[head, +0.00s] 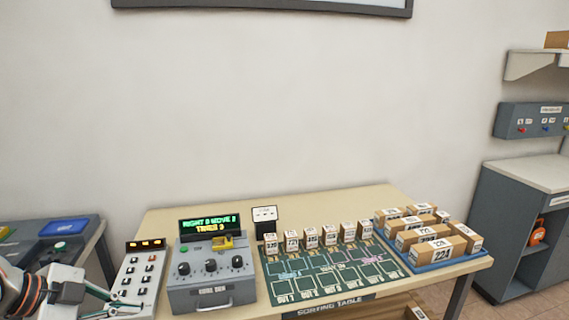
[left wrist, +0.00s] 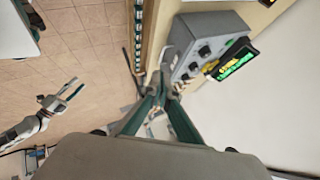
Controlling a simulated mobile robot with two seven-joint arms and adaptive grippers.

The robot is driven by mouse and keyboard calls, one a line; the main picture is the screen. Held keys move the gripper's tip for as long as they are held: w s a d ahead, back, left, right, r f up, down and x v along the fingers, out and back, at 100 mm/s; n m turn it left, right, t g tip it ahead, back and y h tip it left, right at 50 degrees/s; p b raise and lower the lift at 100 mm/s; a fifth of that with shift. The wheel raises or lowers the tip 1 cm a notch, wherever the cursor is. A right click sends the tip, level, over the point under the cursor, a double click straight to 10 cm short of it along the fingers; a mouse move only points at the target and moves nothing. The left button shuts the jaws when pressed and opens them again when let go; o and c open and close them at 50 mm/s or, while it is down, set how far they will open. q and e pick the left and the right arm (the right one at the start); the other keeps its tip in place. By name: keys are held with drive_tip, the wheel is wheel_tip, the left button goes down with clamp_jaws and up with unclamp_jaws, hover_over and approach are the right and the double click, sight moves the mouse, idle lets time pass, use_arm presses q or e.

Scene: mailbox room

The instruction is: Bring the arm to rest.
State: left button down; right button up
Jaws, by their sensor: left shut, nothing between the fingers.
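My left gripper (head: 126,304) shows at the lower left of the head view, in front of the lower part of a white button panel (head: 149,272). In the left wrist view its fingers (left wrist: 164,84) come together at the tips, shut and empty. I cannot tell whether the tips touch the panel. My right gripper (left wrist: 74,90) shows at the left of the left wrist view, over the floor, with its two fingers apart. It is not in the head view.
A grey console (head: 212,289) with knobs and a lit display (head: 209,225) stands beside the panel on the sorting table (head: 374,193). A green mat (head: 331,272), several small numbered boxes and a blue tray (head: 455,259) of parcels lie to the right. Grey cabinets (head: 520,225) stand far right.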

use_arm(q)
drive_tip(key=d+f+n+t, duration=0.2)
drive_tip(key=d+f+n, duration=0.15)
drive_tip(key=f, duration=0.55)
drive_tip(key=d+f+n+t, duration=0.1)
drive_tip(key=d+f+n, duration=0.25)
drive_tip(key=f, duration=0.45)
drive_tip(key=s+d+f+n+y, duration=0.1)
drive_tip(key=s+f+n+y, duration=0.1)
drive_tip(key=s+f, duration=0.6)
drive_tip(key=s+d+f+n+y, duration=0.1)
drive_tip(key=s+f+n+y, duration=0.1)
drive_tip(key=s+f+n, duration=0.2)
drive_tip(key=s+f, duration=0.3)
drive_tip(key=f, duration=0.3)
drive_tip(key=shift+s+d+f, duration=0.25)
drive_tip(key=shift+s+d, duration=0.05)
drive_tip(key=shift+s, duration=0.1)
use_arm(e)
drive_tip(key=d+f, duration=0.1)
drive_tip(key=s+d+f, duration=0.1)
drive_tip(key=f, duration=0.1)
drive_tip(key=shift+s+d+h, duration=0.1)
drive_tip(key=shift+h, duration=0.3)
drive_tip(key=shift+s, duration=0.1)
